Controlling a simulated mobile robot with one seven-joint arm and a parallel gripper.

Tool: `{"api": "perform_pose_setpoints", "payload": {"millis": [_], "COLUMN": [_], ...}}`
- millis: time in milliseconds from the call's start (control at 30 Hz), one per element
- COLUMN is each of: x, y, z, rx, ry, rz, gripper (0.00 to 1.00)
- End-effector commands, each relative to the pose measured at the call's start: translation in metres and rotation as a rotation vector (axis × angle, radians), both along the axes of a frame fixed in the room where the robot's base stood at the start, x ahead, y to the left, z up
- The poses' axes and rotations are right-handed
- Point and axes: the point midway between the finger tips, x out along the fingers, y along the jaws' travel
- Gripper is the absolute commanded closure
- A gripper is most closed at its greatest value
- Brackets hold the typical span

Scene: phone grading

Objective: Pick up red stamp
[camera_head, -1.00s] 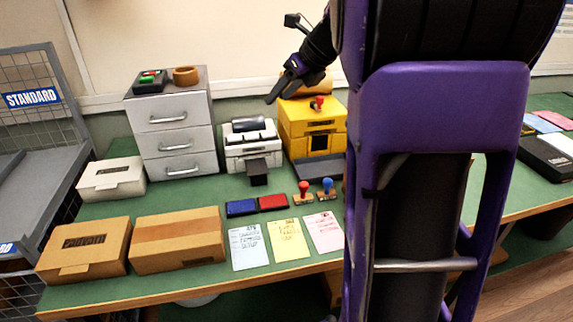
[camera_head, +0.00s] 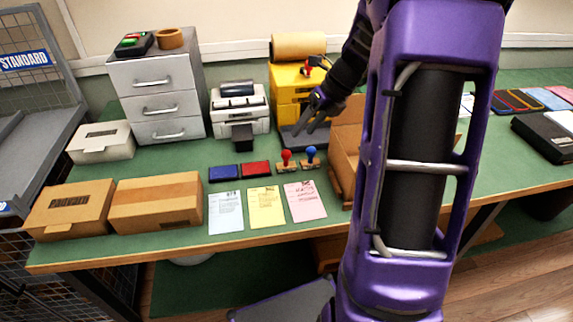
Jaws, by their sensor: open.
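The red stamp (camera_head: 287,157) stands upright on the green table, with a round red knob on a wooden base. The blue stamp (camera_head: 310,155) stands just to its right. My gripper (camera_head: 306,121) is open and empty, pointing down and left above the dark grey pad in front of the yellow machine. It is behind and slightly right of the red stamp in the picture, apart from it.
A red ink pad (camera_head: 255,169) and a blue ink pad (camera_head: 223,173) lie left of the stamps. White, yellow and pink (camera_head: 305,200) cards lie in front. An open cardboard box (camera_head: 345,150) stands to the right. The yellow machine (camera_head: 290,85) and a white printer (camera_head: 240,108) stand behind.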

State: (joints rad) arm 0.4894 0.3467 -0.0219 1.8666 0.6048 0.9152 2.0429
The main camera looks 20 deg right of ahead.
Motion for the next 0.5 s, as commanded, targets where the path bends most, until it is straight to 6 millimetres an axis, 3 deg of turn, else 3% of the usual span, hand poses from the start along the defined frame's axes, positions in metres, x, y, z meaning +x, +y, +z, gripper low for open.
{"api": "perform_pose_setpoints", "payload": {"millis": [33, 200, 500], "x": [0.003, 0.013, 0.021], "y": [0.004, 0.016, 0.024], "z": [-0.013, -0.042, -0.063], "rx": [0.003, 0.002, 0.000], "ry": [0.003, 0.001, 0.000], "rz": [0.001, 0.001, 0.000], "gripper": [0.50, 0.50, 0.50]}}
